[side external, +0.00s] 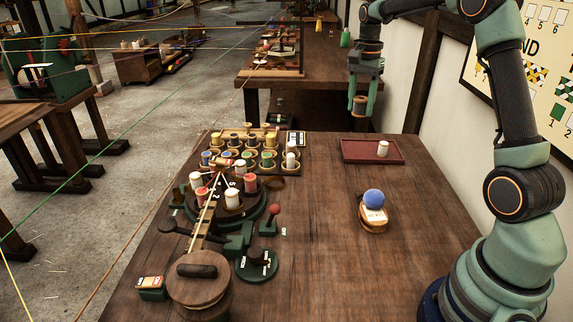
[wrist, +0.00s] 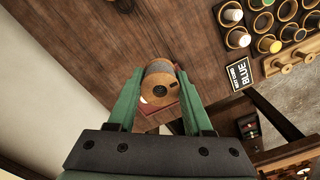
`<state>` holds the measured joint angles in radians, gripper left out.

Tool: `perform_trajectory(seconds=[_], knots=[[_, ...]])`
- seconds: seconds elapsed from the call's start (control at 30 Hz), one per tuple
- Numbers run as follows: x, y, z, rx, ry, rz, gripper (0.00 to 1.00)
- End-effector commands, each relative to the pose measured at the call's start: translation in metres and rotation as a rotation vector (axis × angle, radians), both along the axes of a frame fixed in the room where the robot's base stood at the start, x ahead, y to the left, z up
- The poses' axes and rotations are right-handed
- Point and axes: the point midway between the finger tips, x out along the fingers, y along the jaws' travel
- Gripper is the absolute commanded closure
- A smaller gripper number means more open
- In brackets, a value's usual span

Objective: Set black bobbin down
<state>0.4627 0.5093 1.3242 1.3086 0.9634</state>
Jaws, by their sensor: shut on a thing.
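My gripper (side external: 361,98) is high above the back right of the table, at the upper right of the side view. It is shut on a bobbin (side external: 359,106) with pale wooden ends. In the wrist view this bobbin (wrist: 159,86) sits between the two green fingers, its round wooden end facing the camera and a dark grey winding partly showing. The bobbin is clear of the table. A dark red tray (side external: 352,151) lies on the table nearer the camera, with a white bobbin (side external: 383,148) standing in it; part of the tray (wrist: 160,116) shows behind the held bobbin.
A rack (side external: 270,182) of several coloured bobbins stands on the table's left side, beside a round bobbin turntable (side external: 246,218). A blue ball on a wooden stand (side external: 373,208) is right of centre. A small card reading BLUE (wrist: 262,73) lies by the rack. The table's middle is bare.

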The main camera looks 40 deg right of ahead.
Motion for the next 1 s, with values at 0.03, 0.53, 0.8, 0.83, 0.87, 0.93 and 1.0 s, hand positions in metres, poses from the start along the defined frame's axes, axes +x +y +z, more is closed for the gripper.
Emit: perform_trajectory(seconds=[0.03, 0.53, 0.8, 0.83, 0.87, 0.93, 1.0], knots=[[0.009, 0.009, -0.001, 0.000, 0.000, 0.008, 1.00], [0.022, 0.022, -0.078, 0.002, 0.005, 0.012, 1.00], [0.022, 0.022, -0.139, 0.002, 0.003, 0.012, 1.00], [0.022, 0.022, -0.144, 0.002, 0.003, 0.012, 1.00], [0.022, 0.022, -0.148, 0.002, 0.003, 0.013, 1.00], [0.022, 0.022, -0.155, 0.001, 0.001, 0.013, 1.00], [0.022, 0.022, -0.159, 0.000, 0.001, 0.013, 1.00]])
